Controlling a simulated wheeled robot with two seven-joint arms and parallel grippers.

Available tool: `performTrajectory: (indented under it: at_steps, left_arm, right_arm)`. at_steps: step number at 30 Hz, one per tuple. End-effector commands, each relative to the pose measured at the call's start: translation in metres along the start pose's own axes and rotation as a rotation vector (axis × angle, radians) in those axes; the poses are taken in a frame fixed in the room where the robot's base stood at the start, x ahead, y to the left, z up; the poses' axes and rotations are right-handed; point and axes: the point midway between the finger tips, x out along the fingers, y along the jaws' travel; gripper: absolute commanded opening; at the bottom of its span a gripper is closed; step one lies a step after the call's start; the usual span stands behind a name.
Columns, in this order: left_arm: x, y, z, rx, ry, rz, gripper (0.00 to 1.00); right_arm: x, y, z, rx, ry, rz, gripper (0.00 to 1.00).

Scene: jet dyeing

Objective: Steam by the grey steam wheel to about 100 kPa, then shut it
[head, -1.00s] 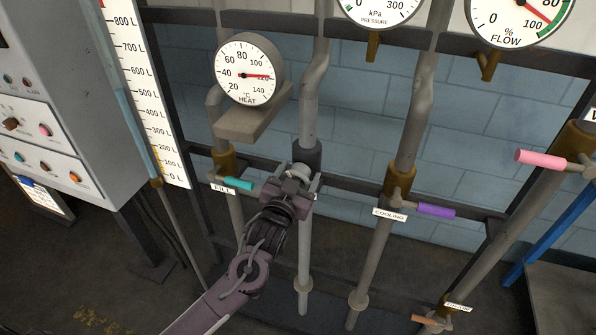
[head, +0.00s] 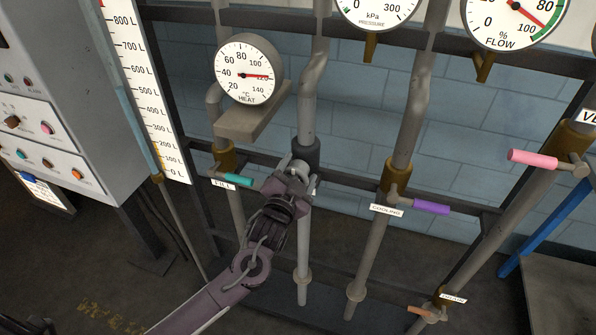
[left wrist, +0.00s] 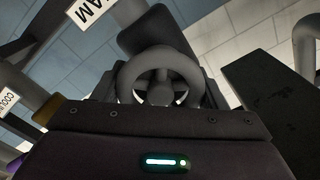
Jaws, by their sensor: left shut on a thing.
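The grey steam wheel (left wrist: 160,72) fills the middle of the left wrist view, with a label ending in "AM" (left wrist: 95,10) beside it. In the head view the wheel sits on the second pipe and is mostly hidden by my left gripper (head: 295,178). The left gripper is shut on the wheel's rim. The pressure gauge (head: 377,8) is cut off at the top of the head view; only its lower face with "kPa", 0 and 300 shows, and I cannot read its needle. My right gripper is not in view.
The heat gauge (head: 246,73) reads about 120 °C. The teal fill lever (head: 238,180) is close left of my gripper. The purple cooling lever (head: 431,207) and pink lever (head: 532,159) stand to the right. The flow gauge (head: 515,15) is at top right.

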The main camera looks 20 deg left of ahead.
Motion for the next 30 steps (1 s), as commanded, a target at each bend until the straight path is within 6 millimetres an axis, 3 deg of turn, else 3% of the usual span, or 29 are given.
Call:
performTrajectory:
  at_steps: [7, 8, 13, 23, 30]
  left_arm:
    - [0.000, 0.000, 0.000, 0.005, 0.000, 0.000, 0.43]
    - [0.000, 0.000, 0.000, 0.005, 0.000, 0.000, 0.67]
    - [0.000, 0.000, 0.000, 0.004, 0.000, 0.000, 0.87]
    - [-0.004, 0.001, 0.001, 0.002, 0.000, 0.001, 0.87]
    - [-0.041, 0.003, 0.003, 0.002, -0.002, 0.003, 0.87]
  right_arm:
    - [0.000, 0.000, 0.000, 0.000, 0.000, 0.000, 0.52]
    - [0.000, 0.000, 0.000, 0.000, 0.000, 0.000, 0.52]
    - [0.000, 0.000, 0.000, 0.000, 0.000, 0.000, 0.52]
    - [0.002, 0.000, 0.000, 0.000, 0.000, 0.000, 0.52]
    - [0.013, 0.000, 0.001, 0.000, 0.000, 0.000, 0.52]
